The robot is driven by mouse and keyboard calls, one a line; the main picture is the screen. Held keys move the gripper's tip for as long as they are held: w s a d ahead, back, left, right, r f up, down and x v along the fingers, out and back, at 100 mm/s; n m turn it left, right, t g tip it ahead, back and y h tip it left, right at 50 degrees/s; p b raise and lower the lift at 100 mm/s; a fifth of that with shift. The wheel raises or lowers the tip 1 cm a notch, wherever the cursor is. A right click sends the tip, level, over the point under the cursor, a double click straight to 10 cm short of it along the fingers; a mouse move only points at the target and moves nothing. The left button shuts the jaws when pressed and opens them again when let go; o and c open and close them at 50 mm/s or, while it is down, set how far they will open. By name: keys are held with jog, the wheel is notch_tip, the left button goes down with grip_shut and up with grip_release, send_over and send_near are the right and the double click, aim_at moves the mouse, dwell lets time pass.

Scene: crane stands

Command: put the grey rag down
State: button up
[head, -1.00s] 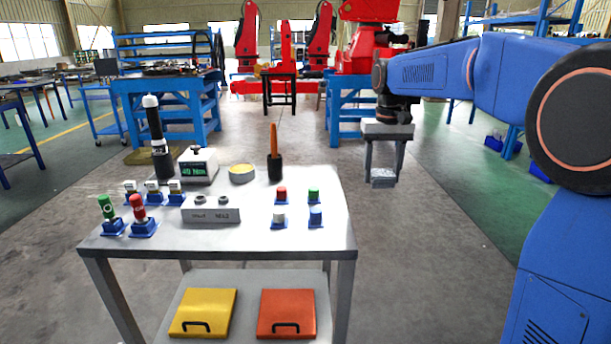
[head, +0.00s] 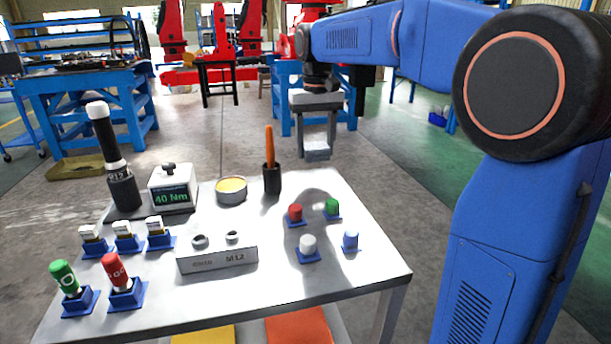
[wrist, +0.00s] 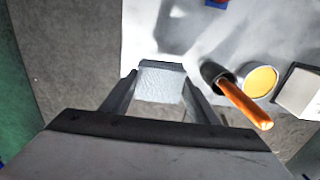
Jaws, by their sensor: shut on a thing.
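My gripper (head: 317,150) is shut on the grey rag (head: 317,155), a small pale grey piece between the fingertips. The rag is apart from the things on the table.
An orange-handled tool stands in a black holder (head: 271,180), near a yellow-topped tin (head: 231,189) and a 40 Nm box (head: 172,188). Red, green, white and blue capped pieces stand at the right. The table's right front corner is bare.

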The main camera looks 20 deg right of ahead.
aim_at(316, 146)
jog(key=shift+f, duration=4.05)
jog(key=shift+f, duration=0.15)
jog(key=o, duration=0.9)
jog(key=shift+o, duration=0.2)
notch_tip(316, 146, up, 12)
jog(key=shift+r, duration=0.2)
jog(key=shift+s, duration=0.15)
